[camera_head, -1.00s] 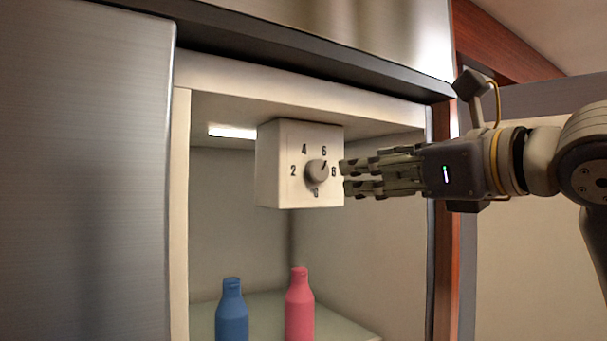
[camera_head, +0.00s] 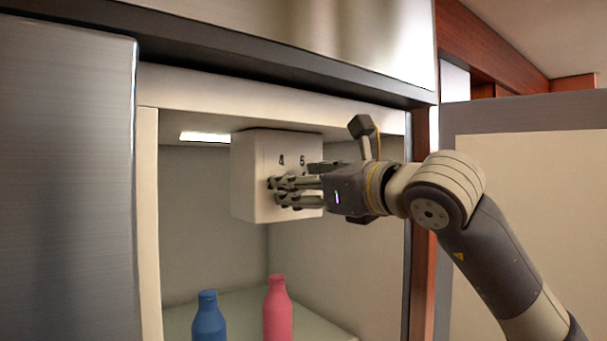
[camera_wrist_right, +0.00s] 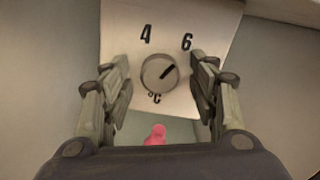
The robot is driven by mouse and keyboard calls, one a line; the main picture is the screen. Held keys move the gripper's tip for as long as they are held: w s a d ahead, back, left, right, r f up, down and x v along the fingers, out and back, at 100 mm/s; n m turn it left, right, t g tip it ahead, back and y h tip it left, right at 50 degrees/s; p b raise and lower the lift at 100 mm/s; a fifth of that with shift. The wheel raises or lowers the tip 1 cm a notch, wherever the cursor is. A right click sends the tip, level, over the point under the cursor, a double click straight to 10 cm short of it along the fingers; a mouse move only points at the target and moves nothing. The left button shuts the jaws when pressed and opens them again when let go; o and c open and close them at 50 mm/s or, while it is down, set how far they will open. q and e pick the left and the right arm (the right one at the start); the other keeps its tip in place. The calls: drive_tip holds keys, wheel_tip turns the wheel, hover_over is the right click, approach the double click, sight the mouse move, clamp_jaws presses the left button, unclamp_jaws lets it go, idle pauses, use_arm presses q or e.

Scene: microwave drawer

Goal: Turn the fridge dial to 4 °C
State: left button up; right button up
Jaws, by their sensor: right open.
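The white dial box (camera_head: 250,178) hangs under the ceiling of the open fridge compartment. In the head view, the 4 and part of the 6 show, and my right gripper (camera_head: 274,191) covers the dial. In the right wrist view, the round grey dial (camera_wrist_right: 154,82) shows with its dark mark pointing up and right, towards the 6. The right gripper (camera_wrist_right: 160,66) is open there, one finger on each side of the dial, with visible gaps; contact is not seen. My left gripper is out of view.
A blue bottle (camera_head: 209,318) and a pink bottle (camera_head: 277,312) stand on the shelf below the box. A steel door or panel (camera_head: 65,190) is at the left. A lit lamp (camera_head: 205,137) is left of the box. The wooden side edge (camera_head: 423,230) stands right of the opening.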

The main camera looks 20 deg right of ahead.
drive_tip(key=shift+c, duration=0.3)
drive_tip(key=c, duration=0.9)
drive_tip(key=shift+c, duration=0.5)
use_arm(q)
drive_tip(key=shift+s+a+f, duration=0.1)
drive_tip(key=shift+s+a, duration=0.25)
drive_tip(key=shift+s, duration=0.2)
